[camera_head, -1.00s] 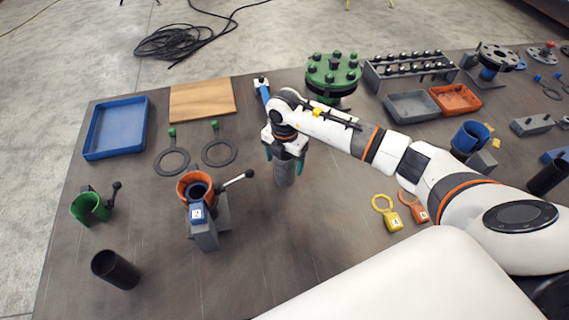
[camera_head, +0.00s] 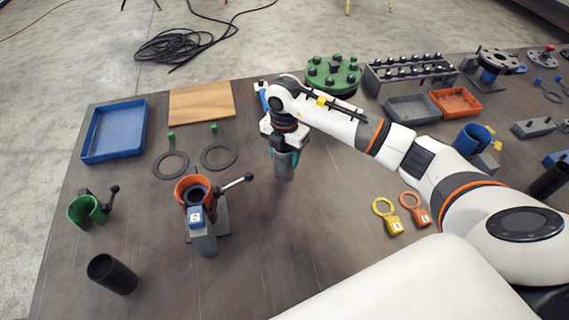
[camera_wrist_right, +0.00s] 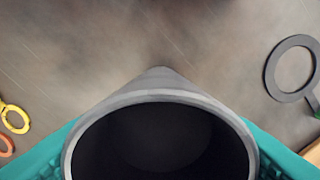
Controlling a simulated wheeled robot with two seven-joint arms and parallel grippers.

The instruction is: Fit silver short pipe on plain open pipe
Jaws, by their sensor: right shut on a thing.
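My right gripper (camera_head: 286,152), with teal fingers, is shut on the silver short pipe (camera_head: 284,168) near the middle of the table. The pipe is upright, its lower part showing below the fingers. I cannot tell whether it touches the table. In the right wrist view its open round rim (camera_wrist_right: 160,97) sits between both fingers. An open pipe (camera_head: 197,192) stands in an orange clamp (camera_head: 181,190) to the left of the gripper, its mouth facing up. A black open tube (camera_head: 112,273) stands at the front left. I cannot tell which is the plain open pipe. My left gripper is not in view.
The clamp's lever (camera_head: 236,183) sticks out towards my gripper. Two flat rings (camera_head: 219,157) lie behind the clamp. A green flange (camera_head: 333,75) and a bolt rack (camera_head: 412,72) stand at the back. Yellow (camera_head: 393,223) and orange tags lie to the right.

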